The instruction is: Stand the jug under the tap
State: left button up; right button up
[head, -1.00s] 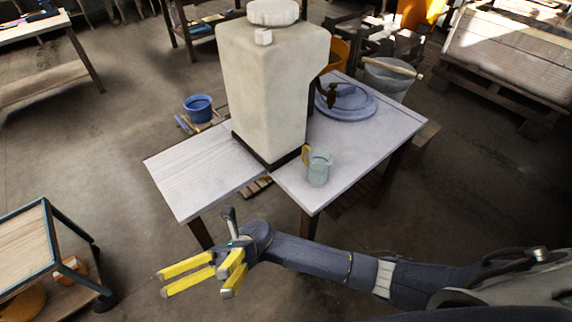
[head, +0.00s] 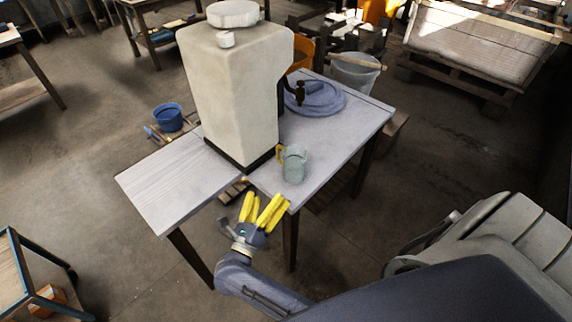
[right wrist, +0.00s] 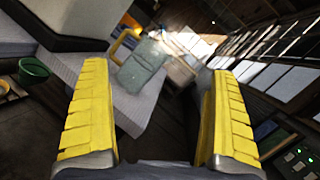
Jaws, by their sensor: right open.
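The jug (head: 294,163) is pale green and see-through, with a yellow handle on its left side. It stands upright near the front edge of the table. The dark tap (head: 297,92) sticks out from the right side of the big cream tank (head: 228,95), above a round blue-grey disc (head: 325,98); the jug is apart from it, nearer to me. My right gripper (head: 262,203) is open and empty, in front of the table edge, pointing towards the jug. In the right wrist view the jug (right wrist: 142,66) shows beyond and between the yellow fingers. My left gripper is out of view.
The table (head: 345,140) has bare room right of the jug, and its lower left part is clear. The tank's dark base stands left of the jug. A blue bucket (head: 168,117) is behind left; a grey bucket (head: 355,72) stands beyond the table.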

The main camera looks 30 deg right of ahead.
aim_at(290, 173)
notch_tip(290, 173, down, 5)
jog(key=m+g+y, duration=0.1)
jog(key=m+g, duration=0.1)
jog(key=m, duration=0.5)
jog(key=x, duration=1.8)
jog(key=shift+s+d+f, duration=0.15)
jog(key=shift+s+f, duration=0.05)
jog(key=shift+f, duration=0.15)
jog(key=c, duration=1.4)
jog(key=shift+r, duration=0.1)
